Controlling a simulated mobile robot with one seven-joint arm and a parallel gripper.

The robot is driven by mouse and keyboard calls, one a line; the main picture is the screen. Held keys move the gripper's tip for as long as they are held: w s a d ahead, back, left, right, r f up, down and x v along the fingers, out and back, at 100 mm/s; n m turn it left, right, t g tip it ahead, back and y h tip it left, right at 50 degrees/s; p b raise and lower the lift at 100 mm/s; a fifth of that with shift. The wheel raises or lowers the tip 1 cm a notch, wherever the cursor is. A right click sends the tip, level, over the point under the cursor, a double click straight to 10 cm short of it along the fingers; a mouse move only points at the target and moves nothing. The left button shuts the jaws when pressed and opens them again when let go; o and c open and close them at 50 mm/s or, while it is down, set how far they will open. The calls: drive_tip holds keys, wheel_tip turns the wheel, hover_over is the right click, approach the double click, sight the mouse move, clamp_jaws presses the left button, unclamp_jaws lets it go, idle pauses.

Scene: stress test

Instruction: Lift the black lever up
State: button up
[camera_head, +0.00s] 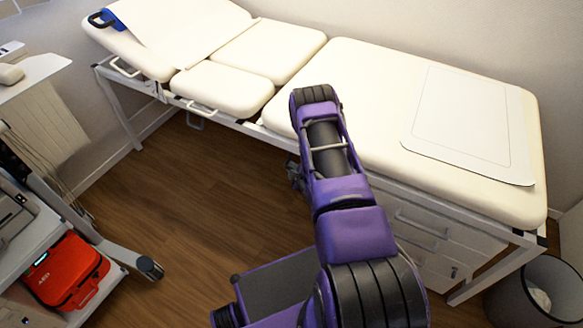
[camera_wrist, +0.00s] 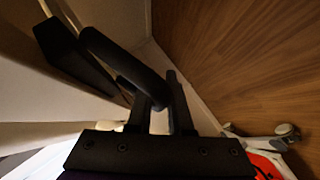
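A black curved lever (camera_wrist: 118,58) shows in the wrist view, running from the upper left down to my gripper (camera_wrist: 160,100). Its rounded lower end lies at the two dark fingers, apparently between them. The fingers stand apart, with a light gap showing below the lever end. I cannot tell whether they press on the lever. In the head view my gripper (camera_head: 295,174) is mostly hidden behind my purple arm, beside the near side of the examination table (camera_head: 365,80). The lever is hidden there.
A dark flat block (camera_wrist: 70,48) sits beside the lever. Drawers (camera_head: 424,225) are under the table's right half. A bin (camera_head: 535,290) stands at lower right, and a cart with a red AED case (camera_head: 68,270) at lower left.

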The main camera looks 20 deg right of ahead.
drive_tip(key=shift+o, duration=0.6)
drive_tip(key=p+v, duration=0.2)
drive_tip(key=v, duration=1.5)
drive_tip(key=shift+s+p, duration=0.2)
drive_tip(key=shift+p, duration=0.15)
drive_tip(key=shift+r, duration=0.15)
